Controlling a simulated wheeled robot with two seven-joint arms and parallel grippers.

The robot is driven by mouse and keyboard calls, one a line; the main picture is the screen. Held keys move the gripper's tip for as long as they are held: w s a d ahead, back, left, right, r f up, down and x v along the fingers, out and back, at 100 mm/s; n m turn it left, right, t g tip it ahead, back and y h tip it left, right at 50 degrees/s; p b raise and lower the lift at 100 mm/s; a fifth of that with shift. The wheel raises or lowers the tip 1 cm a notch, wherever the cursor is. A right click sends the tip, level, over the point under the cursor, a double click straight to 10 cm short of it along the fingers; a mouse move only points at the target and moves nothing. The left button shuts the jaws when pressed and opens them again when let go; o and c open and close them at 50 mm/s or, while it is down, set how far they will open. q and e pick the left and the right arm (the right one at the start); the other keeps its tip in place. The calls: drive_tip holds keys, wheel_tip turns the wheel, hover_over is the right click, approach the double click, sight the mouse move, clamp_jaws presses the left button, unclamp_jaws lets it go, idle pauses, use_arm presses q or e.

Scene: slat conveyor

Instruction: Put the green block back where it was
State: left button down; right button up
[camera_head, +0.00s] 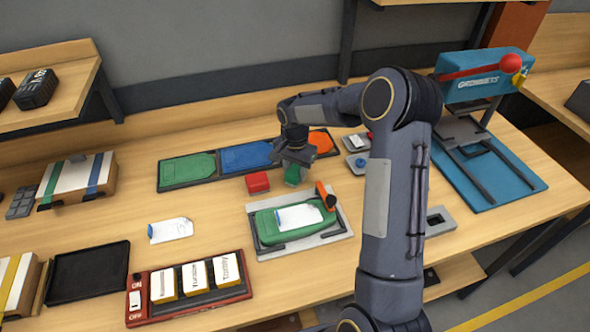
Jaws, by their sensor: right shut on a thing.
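My right gripper (295,165) reaches down at the middle of the table, just in front of the long dark tray (219,175). It is shut on the green block (293,177), whose lower part shows below the fingers. I cannot tell whether the block touches the table. A red block (257,183) lies just left of it. The gripper hides the upper part of the green block. My left gripper is not in view.
A grey board (338,234) with a green piece, a white tag and an orange-handled clamp lies in front of the gripper. Blue and red buttons (357,162) sit to the right. A red switch box (190,308) and black tray (88,272) are front left. A blue press (485,75) stands right.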

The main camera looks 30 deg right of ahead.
drive_tip(key=shift+f, duration=0.1)
drive_tip(key=o, duration=0.9)
